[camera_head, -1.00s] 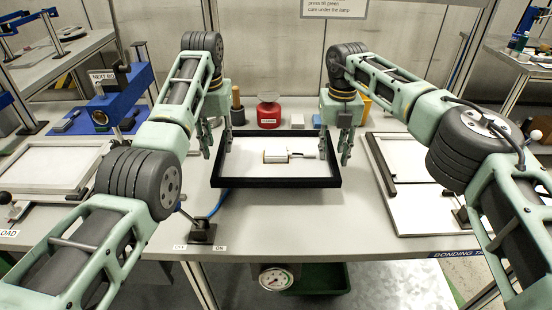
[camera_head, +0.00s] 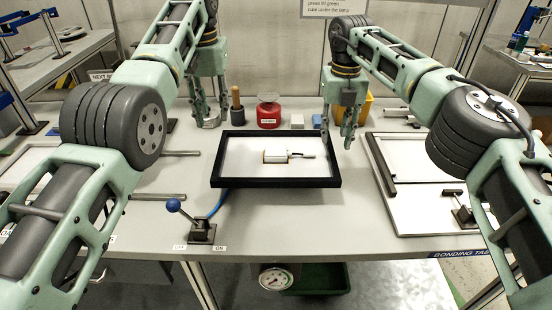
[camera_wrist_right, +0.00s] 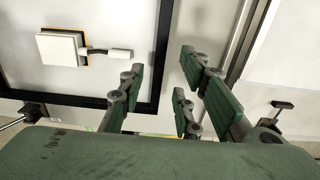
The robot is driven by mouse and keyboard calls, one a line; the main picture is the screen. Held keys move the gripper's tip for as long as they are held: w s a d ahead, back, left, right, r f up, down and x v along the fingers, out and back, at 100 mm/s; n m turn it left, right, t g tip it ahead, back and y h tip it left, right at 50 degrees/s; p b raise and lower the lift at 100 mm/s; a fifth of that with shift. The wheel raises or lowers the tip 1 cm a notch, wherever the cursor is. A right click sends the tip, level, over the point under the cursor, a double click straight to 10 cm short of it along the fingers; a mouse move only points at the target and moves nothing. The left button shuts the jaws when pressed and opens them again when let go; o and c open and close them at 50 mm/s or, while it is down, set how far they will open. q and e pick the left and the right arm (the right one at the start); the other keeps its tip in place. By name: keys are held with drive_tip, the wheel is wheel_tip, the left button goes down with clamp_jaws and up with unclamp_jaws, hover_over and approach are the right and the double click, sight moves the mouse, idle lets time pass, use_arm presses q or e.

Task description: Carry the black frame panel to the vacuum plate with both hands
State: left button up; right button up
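The vacuum plate is not separately visible; a blue hose (camera_head: 217,203) comes out near the panel's front left corner. My left gripper (camera_head: 209,112) is empty and looks open, behind and left of the panel, apart from it. My right gripper (camera_head: 337,138) is open at the panel's back right corner; in its wrist view the frame's edge appears between the spread fingers, not gripped.
A blue-knobbed lever (camera_head: 187,215) stands at the front edge by OFF and ON labels, above a gauge (camera_head: 275,278). A red canister (camera_head: 269,112) and wooden-handled tool (camera_head: 236,105) stand behind the panel. A white framed board (camera_head: 430,190) lies right. Bare table lies in front.

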wheel_tip(320, 180, up, 7)
drive_tip(key=shift+f, duration=0.2)
idle(0.4)
